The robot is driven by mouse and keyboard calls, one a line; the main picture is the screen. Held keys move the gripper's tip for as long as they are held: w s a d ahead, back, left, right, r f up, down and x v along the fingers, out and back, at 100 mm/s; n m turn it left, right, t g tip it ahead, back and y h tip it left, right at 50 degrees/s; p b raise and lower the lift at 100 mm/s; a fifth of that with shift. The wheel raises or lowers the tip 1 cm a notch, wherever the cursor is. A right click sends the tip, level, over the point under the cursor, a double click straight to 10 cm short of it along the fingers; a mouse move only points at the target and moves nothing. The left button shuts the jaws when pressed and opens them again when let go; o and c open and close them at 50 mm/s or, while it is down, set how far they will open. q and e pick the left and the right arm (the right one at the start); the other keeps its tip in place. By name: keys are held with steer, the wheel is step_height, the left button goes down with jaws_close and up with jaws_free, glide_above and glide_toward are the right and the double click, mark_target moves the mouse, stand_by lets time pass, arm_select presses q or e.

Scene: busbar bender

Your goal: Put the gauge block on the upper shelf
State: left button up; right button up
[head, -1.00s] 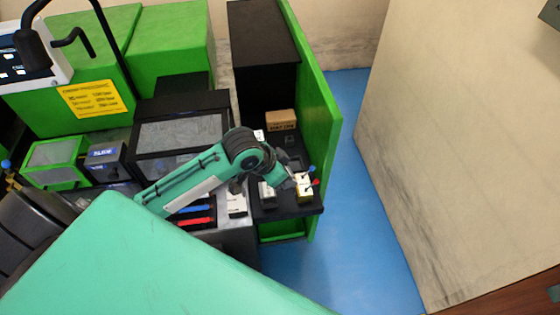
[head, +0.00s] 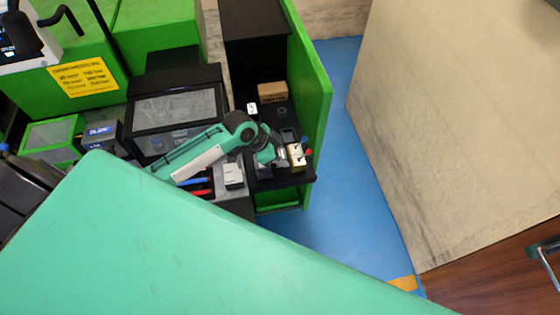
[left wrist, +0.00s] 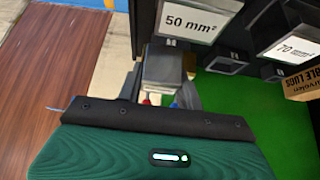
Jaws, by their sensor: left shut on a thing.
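My left gripper (head: 281,157) is over the front end of the black shelf (head: 262,184) in the head view, its jaws closed. A small brass-coloured block with a pale face (head: 297,157), which I take for the gauge block, is at its fingertips. The fingers partly cover it, so the exact grip is hard to see. In the left wrist view a grey metal piece (left wrist: 163,68) is just ahead of the gripper, with a yellowish sliver behind it. I cannot tell if that piece is a finger or a block. My right gripper is not in view.
A cardboard box (head: 272,93) stands farther back on the black shelf. A green side panel (head: 316,85) bounds its right. Red and blue knobs (head: 307,152) are close to the gripper. A bin label reads 50 mm² (left wrist: 189,20). Blue floor lies right.

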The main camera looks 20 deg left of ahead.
mark_target(280, 172)
arm_select(q)
steer(key=shift+f+p, duration=0.4)
steer(key=shift+f, duration=2.55)
steer(key=shift+f, duration=0.15)
steer(key=o, duration=1)
